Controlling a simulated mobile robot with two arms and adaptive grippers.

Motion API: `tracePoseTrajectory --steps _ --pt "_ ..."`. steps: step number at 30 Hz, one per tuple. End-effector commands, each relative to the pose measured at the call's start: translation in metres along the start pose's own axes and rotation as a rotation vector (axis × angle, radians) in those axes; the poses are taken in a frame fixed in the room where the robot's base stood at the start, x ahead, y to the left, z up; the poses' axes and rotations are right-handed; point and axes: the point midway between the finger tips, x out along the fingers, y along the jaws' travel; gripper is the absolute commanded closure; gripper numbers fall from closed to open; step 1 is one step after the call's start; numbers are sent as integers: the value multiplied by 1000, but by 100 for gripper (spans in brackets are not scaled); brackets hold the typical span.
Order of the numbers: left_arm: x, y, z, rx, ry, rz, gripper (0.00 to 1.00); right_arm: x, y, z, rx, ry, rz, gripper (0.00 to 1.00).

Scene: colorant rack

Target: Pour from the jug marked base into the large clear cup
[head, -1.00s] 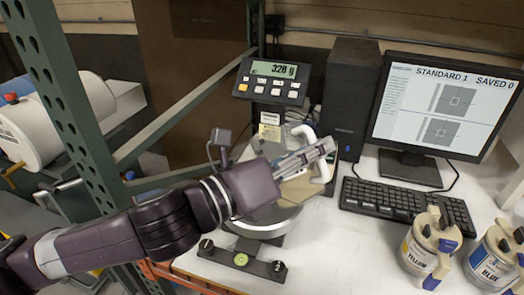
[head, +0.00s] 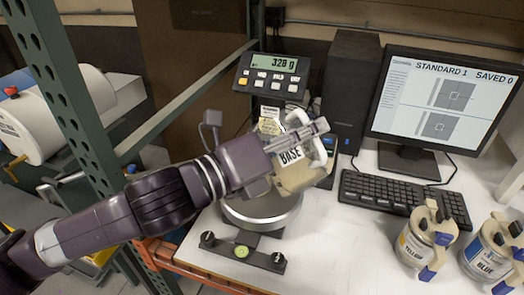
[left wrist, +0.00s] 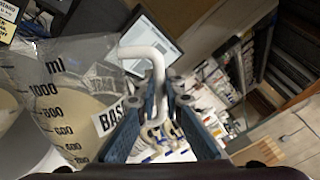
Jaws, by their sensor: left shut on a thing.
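The jug marked base (head: 294,172) is a clear jug with beige contents, a BASE label and a white handle. It is held above the bench beside the scale and looks tilted in the head view. In the left wrist view the jug (left wrist: 85,100) shows its ml marks. My left gripper (head: 322,130) is shut on the handle; its fingers (left wrist: 158,105) close around it. I cannot make out the large clear cup with certainty; my left forearm covers part of the scale area. A second clear-walled vessel (left wrist: 10,115) shows partly at the left wrist view's edge. My right gripper is not in view.
The scale pan (head: 262,214) is below my left wrist; its display (head: 272,75) reads 328 g. A monitor (head: 440,110), keyboard (head: 400,203), and yellow (head: 418,245) and blue (head: 485,255) cans stand to the right. A green rack post (head: 70,110) is at the left.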

Motion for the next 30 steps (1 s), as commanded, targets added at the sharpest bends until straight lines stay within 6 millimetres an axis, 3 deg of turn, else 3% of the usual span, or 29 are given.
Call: tracePoseTrajectory --steps 30 --pt "0 -1 6 -50 -2 -3 100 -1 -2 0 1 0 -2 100"
